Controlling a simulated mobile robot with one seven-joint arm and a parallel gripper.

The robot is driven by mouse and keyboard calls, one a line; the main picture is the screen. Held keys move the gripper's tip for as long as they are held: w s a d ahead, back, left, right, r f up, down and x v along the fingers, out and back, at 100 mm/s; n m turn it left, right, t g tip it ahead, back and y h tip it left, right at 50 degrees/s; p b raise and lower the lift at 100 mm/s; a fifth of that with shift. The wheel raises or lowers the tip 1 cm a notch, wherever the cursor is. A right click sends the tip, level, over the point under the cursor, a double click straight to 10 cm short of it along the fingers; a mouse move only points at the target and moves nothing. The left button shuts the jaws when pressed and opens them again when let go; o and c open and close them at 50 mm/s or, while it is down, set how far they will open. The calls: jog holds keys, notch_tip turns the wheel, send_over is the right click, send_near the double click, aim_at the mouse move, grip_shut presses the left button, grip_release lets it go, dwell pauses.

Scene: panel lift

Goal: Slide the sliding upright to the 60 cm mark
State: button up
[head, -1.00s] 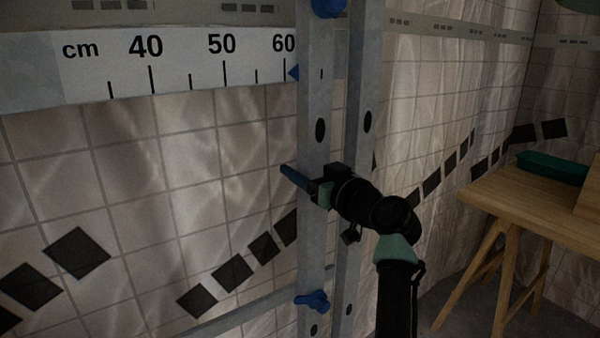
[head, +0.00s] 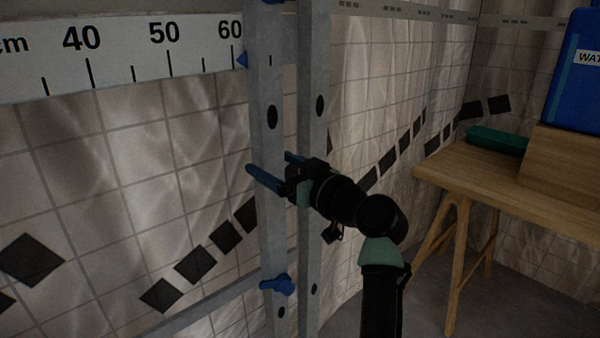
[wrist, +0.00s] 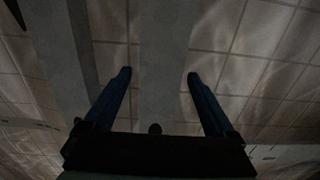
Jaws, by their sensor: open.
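The grey upright (head: 270,215) with the blue pointer (head: 243,59) stands before the white cm scale (head: 110,60). The pointer tip sits at, or a touch right of, the 60 tick. A blue knob (head: 277,285) is low on this upright, and another is at the top edge of the picture. My gripper (head: 278,168) is at mid-height by the uprights, jaws open. In the wrist view, my two blue fingers (wrist: 159,75) lie either side of a grey upright (wrist: 164,50), close to its edges; contact is unclear. Which upright this is, I cannot tell for sure.
A second grey post (head: 313,225) stands just right of the pointer upright. A low grey rail (head: 205,312) runs along the tiled wall. A wooden table (head: 500,185) with a green tray (head: 497,140) and a blue container (head: 580,85) stands at right. Floor shows between post and table.

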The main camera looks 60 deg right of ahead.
jog(key=p+v, duration=0.1)
jog(key=v, duration=0.6)
jog(key=shift+s, duration=0.25)
jog(key=w+a+r+n+t, duration=0.1)
jog(key=w+a+r, duration=0.2)
jog(key=a+r, duration=0.35)
jog(key=w+a+r+t+y, duration=0.1)
jog(key=w+a+r+t, duration=0.2)
jog(key=a, duration=0.7)
jog(key=w+a+r+n, duration=0.1)
jog(key=w+a+r, duration=0.2)
jog(key=a+r, duration=0.4)
jog(key=s+a+r+t+y, duration=0.1)
jog(key=s+a+r+t, duration=0.1)
jog(key=s+a+r, duration=0.35)
jog(key=s+a+r+n+t+y, duration=0.1)
jog(key=s+a+r+t+y, duration=0.15)
jog(key=a, duration=0.55)
jog(key=s+a+r+t, duration=0.2)
jog(key=s+a+r, duration=0.2)
jog(key=a, duration=0.3)
notch_tip(320, 180, up, 33)
jog(key=w+d+p, duration=0.1)
jog(key=p, duration=3.2)
